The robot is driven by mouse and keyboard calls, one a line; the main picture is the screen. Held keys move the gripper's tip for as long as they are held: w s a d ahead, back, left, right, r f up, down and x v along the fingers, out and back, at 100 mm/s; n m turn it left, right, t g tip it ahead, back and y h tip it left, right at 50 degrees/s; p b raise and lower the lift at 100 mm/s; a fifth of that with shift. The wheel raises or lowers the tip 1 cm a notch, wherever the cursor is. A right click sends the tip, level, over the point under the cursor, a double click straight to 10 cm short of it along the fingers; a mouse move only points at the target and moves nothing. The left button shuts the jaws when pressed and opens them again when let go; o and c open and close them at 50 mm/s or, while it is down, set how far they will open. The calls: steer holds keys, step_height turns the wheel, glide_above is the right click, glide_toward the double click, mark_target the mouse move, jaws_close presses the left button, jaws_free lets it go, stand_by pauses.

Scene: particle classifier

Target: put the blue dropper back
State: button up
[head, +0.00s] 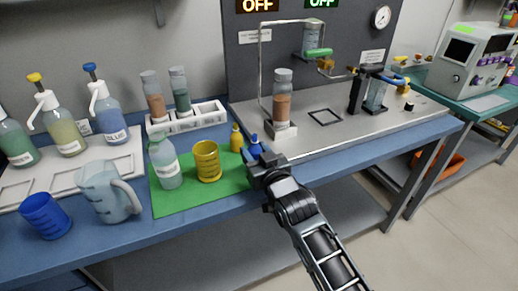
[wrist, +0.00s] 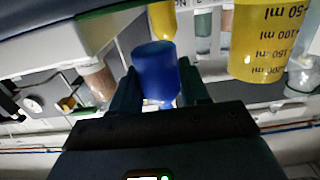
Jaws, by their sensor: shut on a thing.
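The blue dropper (head: 255,147) is in my gripper (head: 258,158), at the right end of the green mat (head: 162,204). In the wrist view the blue dropper (wrist: 156,72) sits between the two dark fingers of my gripper (wrist: 157,85), which are shut on it. Its lower part is hidden behind the gripper in the head view. I cannot tell whether it touches the mat. A yellow dropper (head: 236,138) stands just left of it and also shows in the wrist view (wrist: 162,20).
A yellow beaker (head: 207,162) and a labelled bottle (head: 165,163) stand on the mat. A clear pitcher (head: 107,194) and a blue cup (head: 45,215) are further left. A white rack (head: 187,121) is behind. A metal tray (head: 330,135) with apparatus is to the right.

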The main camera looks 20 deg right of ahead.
steer(key=shift+f, duration=1.4)
steer(key=shift+f, duration=0.15)
steer(key=o, duration=1)
steer(key=shift+o, duration=0.3)
steer(key=shift+d, duration=0.1)
steer(key=shift+d, duration=0.1)
steer(key=s, duration=0.8)
steer(key=shift+a+b, duration=0.25)
steer(key=shift+b, duration=0.05)
